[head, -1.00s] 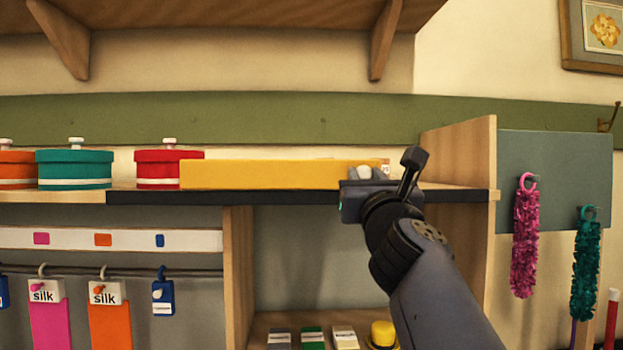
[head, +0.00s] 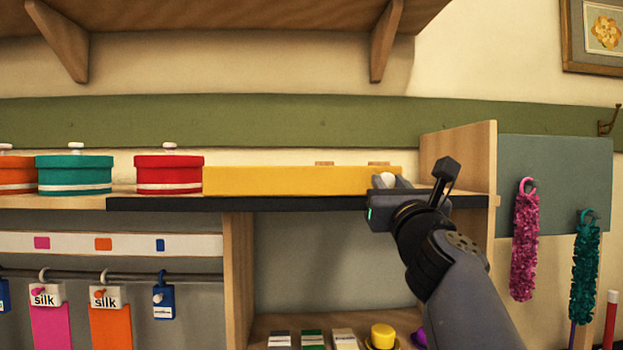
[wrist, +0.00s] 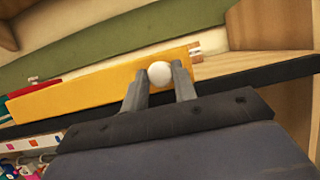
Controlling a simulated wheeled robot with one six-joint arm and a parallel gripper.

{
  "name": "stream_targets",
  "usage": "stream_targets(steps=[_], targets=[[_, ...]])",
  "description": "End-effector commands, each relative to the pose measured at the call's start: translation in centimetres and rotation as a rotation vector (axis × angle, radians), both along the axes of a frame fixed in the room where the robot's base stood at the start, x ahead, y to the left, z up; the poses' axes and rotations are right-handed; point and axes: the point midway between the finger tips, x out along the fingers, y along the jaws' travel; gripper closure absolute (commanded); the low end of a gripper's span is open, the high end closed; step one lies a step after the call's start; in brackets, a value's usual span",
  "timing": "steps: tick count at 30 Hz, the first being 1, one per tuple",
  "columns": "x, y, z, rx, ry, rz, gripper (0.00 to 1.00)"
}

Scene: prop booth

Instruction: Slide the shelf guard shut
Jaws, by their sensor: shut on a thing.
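The shelf guard is a long yellow panel (head: 295,181) standing along the black front edge of the shelf (head: 250,204). It reaches from beside the red round box to my gripper. A white round knob (head: 387,180) sits near its right end. My gripper (head: 389,184) is shut on this knob. In the wrist view, the two fingers stand on either side of the white knob (wrist: 159,73), with the yellow guard (wrist: 85,91) running off to the left. Right of the guard, a stretch of shelf is open up to the wooden end panel (head: 468,165).
Red (head: 168,174) and teal (head: 73,175) round boxes stand left of the guard. Small wooden pieces (head: 378,163) show just above the guard. A grey board (head: 556,180) with pink and teal tinsel hangs at right. Hooked cards (head: 110,310) hang below left.

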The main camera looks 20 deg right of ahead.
Motion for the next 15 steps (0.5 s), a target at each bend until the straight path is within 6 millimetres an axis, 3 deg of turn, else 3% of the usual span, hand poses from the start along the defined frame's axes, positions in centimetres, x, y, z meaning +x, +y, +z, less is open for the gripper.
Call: stream_targets(steps=[3, 15], targets=[[-0.8, -2.8, 0.3, 0.001, 0.003, -0.011, 1.0], [-3.1, -10.6, 0.1, 0.002, 0.001, -0.007, 1.0]])
